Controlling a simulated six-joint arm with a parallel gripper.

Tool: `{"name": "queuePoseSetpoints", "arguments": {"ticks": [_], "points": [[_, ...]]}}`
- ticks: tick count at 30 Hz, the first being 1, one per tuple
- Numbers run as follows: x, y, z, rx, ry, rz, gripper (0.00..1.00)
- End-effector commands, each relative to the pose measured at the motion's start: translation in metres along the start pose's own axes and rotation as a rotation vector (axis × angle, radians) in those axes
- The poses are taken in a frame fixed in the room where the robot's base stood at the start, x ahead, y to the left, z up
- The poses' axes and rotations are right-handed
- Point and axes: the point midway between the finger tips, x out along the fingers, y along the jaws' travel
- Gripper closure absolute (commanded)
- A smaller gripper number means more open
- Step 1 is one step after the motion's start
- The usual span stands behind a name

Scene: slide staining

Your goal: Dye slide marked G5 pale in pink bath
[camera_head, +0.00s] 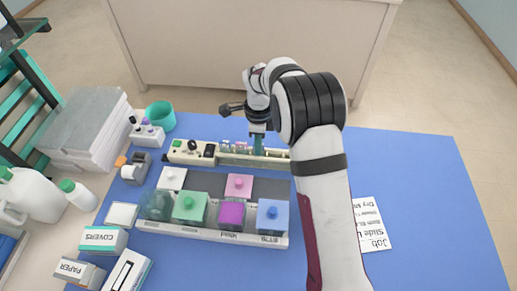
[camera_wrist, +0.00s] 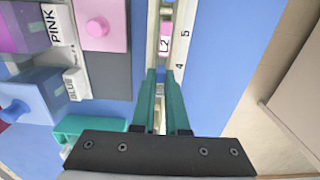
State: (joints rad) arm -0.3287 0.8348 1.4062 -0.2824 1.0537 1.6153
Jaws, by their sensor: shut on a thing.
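My gripper (camera_head: 258,150) is down at the right part of the slide rack (camera_head: 205,158) along the back of the blue mat. In the wrist view its teal fingers (camera_wrist: 162,78) are close together over the rack strip, shut on a thin thing, likely a slide, whose label I cannot read. A slide with a pink L2 label (camera_wrist: 164,40) stands just ahead of the fingertips. No G5 mark is readable. The pink bath (camera_head: 232,215), labelled PINK in the wrist view (camera_wrist: 56,24), is uncovered and shows purple-magenta. Its pink lid (camera_head: 239,185) lies on the grey strip behind it.
Beside the pink bath stand a blue-lidded bath (camera_head: 272,216) and a green-lidded bath (camera_head: 190,207). A white lid (camera_head: 172,178) lies behind an open jar (camera_head: 157,205). A job sheet (camera_head: 370,225) lies right of my arm.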

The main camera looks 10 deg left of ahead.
Motion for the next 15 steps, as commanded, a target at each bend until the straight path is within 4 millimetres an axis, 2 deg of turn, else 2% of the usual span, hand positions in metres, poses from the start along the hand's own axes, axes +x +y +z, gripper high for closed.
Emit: {"name": "queuePoseSetpoints", "arguments": {"ticks": [2, 9, 11, 13, 15], "points": [[-0.01, -0.001, 0.0, 0.0, -0.001, -0.004, 1.0], [-0.072, -0.001, 0.0, 0.0, -0.001, -0.006, 1.0], [-0.084, -0.001, 0.001, 0.001, -0.001, -0.004, 1.0], [-0.094, 0.004, 0.003, -0.002, 0.0, -0.002, 1.0], [-0.101, 0.017, 0.01, -0.004, 0.001, -0.001, 1.0]]}}
